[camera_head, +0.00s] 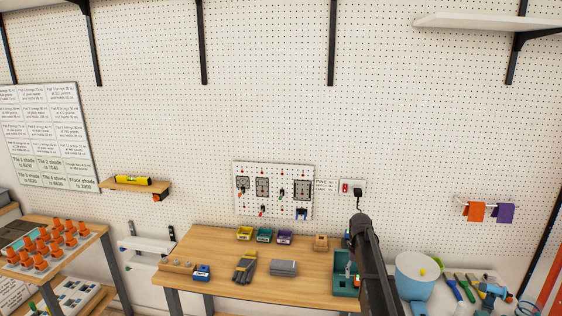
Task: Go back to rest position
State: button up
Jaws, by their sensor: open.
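My dark arm (374,270) rises from the bottom edge, right of centre, and ends in front of the pegboard wall. It covers part of the right end of the wooden workbench (215,240). I cannot make out my gripper or its fingertips in this view. Whether it holds anything does not show.
Beside my arm are a green tray (344,287) and a pale blue bucket (416,269). Small bins, yellow-grey and grey stacks lie on the bench. A side table (75,256) with orange pieces stands left. A shelf (480,21) juts out upper right. The upper wall is mostly clear.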

jog(key=s+a+f+b, duration=0.2)
jog(key=s+a, duration=0.1)
jog(key=s, duration=0.5)
jog(key=s+a+f+t+b, duration=0.1)
jog(key=s+a+f+b, duration=0.1)
jog(key=s, duration=0.7)
jog(key=s+a+f+n+t+b, duration=0.1)
jog(key=s+a+f+b, duration=0.1)
jog(key=s, duration=0.6)
jog(key=shift+s+a+f+b, duration=0.4)
jog(key=shift+a+f, duration=0.4)
jog(key=shift+a, duration=0.25)
jog(key=shift+s, duration=0.1)
